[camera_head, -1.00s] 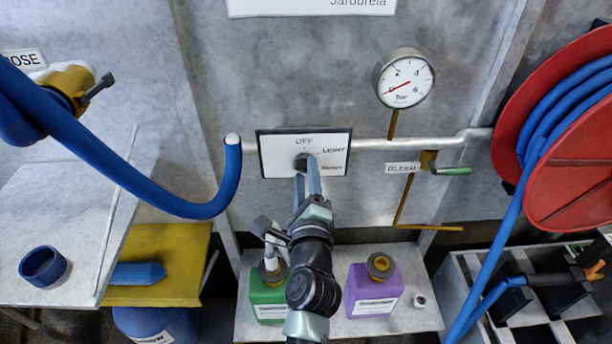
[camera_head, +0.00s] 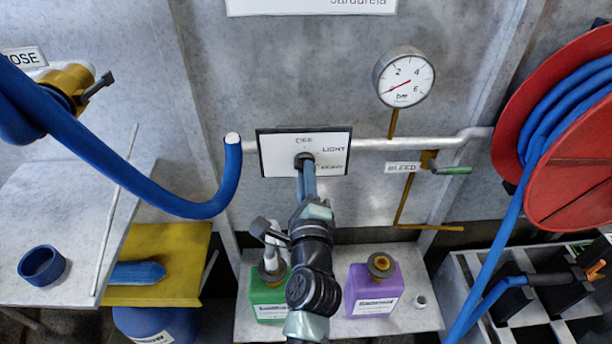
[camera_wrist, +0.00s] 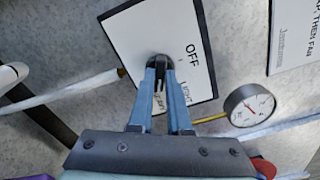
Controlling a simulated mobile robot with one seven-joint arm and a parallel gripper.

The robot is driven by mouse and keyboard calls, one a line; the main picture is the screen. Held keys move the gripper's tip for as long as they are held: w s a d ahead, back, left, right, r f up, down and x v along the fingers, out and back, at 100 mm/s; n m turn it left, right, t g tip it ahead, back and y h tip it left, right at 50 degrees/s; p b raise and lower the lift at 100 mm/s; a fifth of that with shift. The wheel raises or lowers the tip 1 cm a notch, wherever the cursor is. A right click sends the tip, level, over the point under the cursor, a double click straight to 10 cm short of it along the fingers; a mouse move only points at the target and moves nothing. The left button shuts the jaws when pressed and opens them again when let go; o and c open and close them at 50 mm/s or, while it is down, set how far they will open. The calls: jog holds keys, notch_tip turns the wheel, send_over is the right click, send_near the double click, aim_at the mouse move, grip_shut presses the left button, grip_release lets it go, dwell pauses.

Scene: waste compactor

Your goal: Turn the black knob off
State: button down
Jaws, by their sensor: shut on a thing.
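The black knob (camera_head: 304,158) sits on a white panel (camera_head: 334,142) with a dark border on the wall. The panel carries the words OFF at the top, LIGHT to the upper right, and a lower word partly covered. My gripper (camera_head: 305,168) reaches up to the panel from below, its blue fingers shut on the knob. In the wrist view the knob (camera_wrist: 158,61) is between the fingertips (camera_wrist: 160,68), which hide much of it. Which mark the knob points to cannot be made out.
A blue hose (camera_head: 232,170) hangs just left of the panel. Green (camera_head: 268,300) and purple (camera_head: 372,285) containers stand on a shelf below. A red hose reel (camera_head: 575,185) is far right.

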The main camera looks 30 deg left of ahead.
jog(key=n+b, duration=1.1)
jog(key=n, duration=1.2)
dwell(0.5)
jog(key=c, duration=0.9)
grip_release()
jog(key=shift+o, duration=0.2)
jog(key=shift+s, duration=0.1)
